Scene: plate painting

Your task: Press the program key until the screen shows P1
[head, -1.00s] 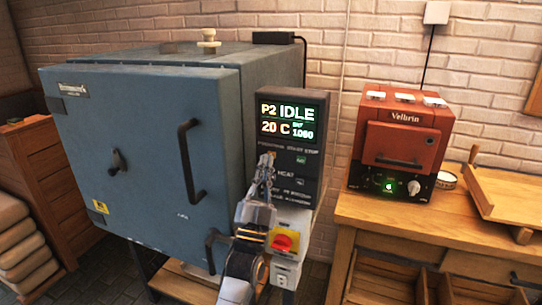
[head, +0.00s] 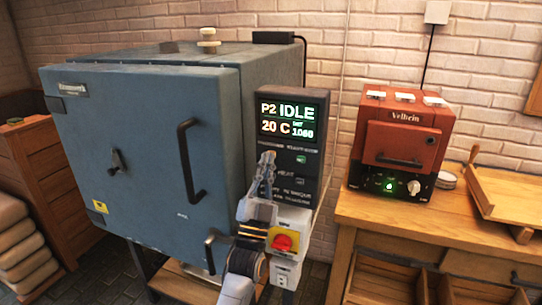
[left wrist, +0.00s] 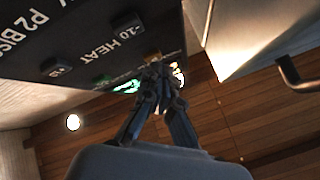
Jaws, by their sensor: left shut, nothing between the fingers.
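The kiln controller (head: 316,150) is a dark panel on the right side of the blue kiln. Its screen (head: 288,120) reads P2 IDLE, 20 C and a set value of 1060. My left gripper (head: 267,156) is shut and empty, with its fingertips at the upper left of the key area below the screen. The program key is mostly hidden behind the fingertips in the head view. In the left wrist view the shut fingertips (left wrist: 158,68) are close to a small brownish key on the panel (left wrist: 90,45); I cannot tell whether they touch. My right gripper is not in view.
The blue kiln (head: 140,140) with its door handle (head: 189,160) stands left of the arm. A red-and-yellow switch (head: 284,242) sits just below the panel. A small red kiln (head: 402,135) stands on the wooden bench (head: 390,212) at right.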

